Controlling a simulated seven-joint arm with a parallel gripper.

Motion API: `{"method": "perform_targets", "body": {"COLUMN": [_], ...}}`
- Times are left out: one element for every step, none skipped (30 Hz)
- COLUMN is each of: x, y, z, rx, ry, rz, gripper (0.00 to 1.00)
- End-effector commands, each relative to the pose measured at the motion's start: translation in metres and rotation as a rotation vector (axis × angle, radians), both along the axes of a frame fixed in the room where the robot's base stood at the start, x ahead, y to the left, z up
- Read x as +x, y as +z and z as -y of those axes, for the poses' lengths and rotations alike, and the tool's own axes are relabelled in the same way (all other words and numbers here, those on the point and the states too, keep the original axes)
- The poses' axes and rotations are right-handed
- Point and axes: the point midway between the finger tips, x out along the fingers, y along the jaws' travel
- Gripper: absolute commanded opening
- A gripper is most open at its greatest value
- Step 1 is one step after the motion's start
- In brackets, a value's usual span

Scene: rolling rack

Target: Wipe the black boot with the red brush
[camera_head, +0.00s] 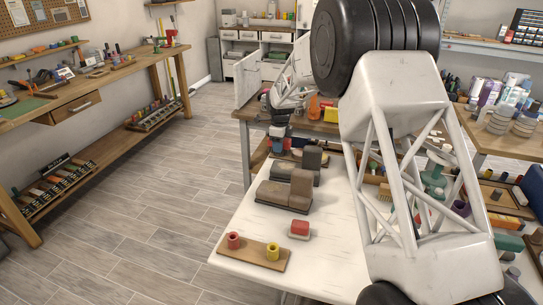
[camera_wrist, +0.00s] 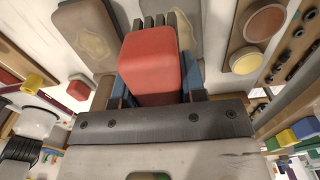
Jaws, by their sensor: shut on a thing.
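My gripper (camera_head: 280,146) is at the far end of the white worktop, beyond the boots. In the wrist view, its blue fingers are shut on a red block-shaped brush (camera_wrist: 151,68), with dark strips showing past its far end. A brownish boot (camera_head: 291,190) on a dark sole lies on the worktop. A darker grey boot (camera_head: 312,158) lies just behind it, closer to my gripper. Two boot shapes with pale patches, left (camera_wrist: 92,36) and right (camera_wrist: 187,28), show beyond the brush in the wrist view. I cannot tell whether the brush touches either.
A red-topped block (camera_head: 299,228) sits on the white worktop (camera_head: 330,255). A wooden board (camera_head: 255,252) at the front left holds a red cup (camera_head: 234,240) and a yellow cup (camera_head: 272,251). Worktop around the red-topped block is clear. A wooden bench (camera_head: 110,70) stands across the floor.

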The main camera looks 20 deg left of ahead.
Motion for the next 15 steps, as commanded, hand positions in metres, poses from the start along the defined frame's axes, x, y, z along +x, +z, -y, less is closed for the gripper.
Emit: {"method": "perform_targets", "body": {"x": [0.012,0.017,0.025,0.030,0.034,0.039,0.042,0.045,0.048,0.050,0.052,0.053,0.054,0.055,0.055], "y": [0.000,0.001,0.002,0.002,0.002,0.002,0.003,0.003,0.003,0.003,0.003,0.003,0.003,0.004,0.004], "z": [0.002,0.004,0.006,0.007,0.008,0.009,0.010,0.011,0.012,0.012,0.013,0.013,0.014,0.014,0.014], "rx": [0.000,0.000,0.001,0.001,0.000,0.000,0.000,0.000,0.000,0.000,0.000,0.000,0.000,0.000,0.000], "ry": [-0.001,-0.001,-0.002,-0.002,-0.002,-0.001,-0.001,-0.001,0.000,0.000,0.000,0.000,0.000,0.000,0.000], "rz": [0.000,0.000,0.001,0.001,0.001,0.000,0.000,0.000,0.000,0.000,0.000,0.000,0.000,0.000,0.000], "gripper": [0.19,0.19,0.19,0.19,0.19,0.19,0.19,0.19,0.19,0.19,0.19,0.19,0.19,0.19,0.19]}}
